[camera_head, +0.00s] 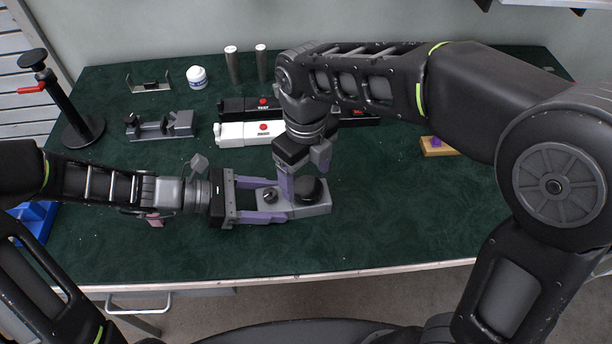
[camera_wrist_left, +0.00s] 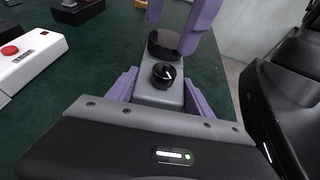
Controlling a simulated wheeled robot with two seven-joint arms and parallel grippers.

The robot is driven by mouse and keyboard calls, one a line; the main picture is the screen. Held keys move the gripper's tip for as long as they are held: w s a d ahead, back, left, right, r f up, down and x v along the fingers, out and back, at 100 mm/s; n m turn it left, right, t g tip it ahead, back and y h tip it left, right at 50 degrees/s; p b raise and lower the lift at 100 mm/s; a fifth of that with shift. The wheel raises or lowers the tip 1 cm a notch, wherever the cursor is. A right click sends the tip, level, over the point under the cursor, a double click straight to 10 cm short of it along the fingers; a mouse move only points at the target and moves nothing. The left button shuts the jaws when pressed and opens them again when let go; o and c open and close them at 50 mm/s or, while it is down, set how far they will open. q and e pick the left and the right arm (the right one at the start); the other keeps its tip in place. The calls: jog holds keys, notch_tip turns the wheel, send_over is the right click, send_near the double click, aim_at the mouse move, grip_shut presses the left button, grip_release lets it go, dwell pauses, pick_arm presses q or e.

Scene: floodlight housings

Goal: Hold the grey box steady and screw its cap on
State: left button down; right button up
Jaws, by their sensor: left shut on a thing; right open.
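The grey box (camera_head: 321,209) lies on the green table in front of me, with a small black knob (camera_head: 272,187) on its near-gripper end and a round black cap (camera_head: 308,187) at its other end. My left gripper (camera_head: 268,200) is shut on the box, its purple fingers along both sides. In the left wrist view the box (camera_wrist_left: 157,96), knob (camera_wrist_left: 163,74) and dark cap (camera_wrist_left: 161,46) show between the fingers. My right gripper (camera_head: 303,174) is open, pointing down over the cap end, one finger beside the cap. I cannot tell whether its fingers touch the cap.
A black stand (camera_head: 81,130) is at left, a wooden block (camera_head: 438,146) at right. The table's right front is clear.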

jog(key=shift+r, duration=1.65)
jog(key=shift+c, duration=0.4)
